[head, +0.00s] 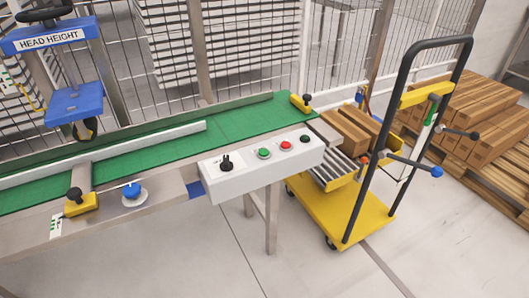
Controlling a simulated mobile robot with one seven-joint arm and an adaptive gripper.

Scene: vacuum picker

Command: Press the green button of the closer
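A white control box (262,176) is fixed to the front side of the conveyor, near the middle of the head view. Its sloped top carries a round green button (264,153). A red button (286,145) is just right of the green one, and a dark button (305,138) is further right. A black knob (227,163) is to the left. The green button is uncovered and in plain sight. My gripper is not in view, and nothing touches the box.
A green conveyor belt (230,124) runs behind the box, with a blue "HEAD HEIGHT" head (75,103) at left. A yellow cart (356,226) with brown boxes (342,131) stands at right. Wire fencing is behind. The floor in front is clear.

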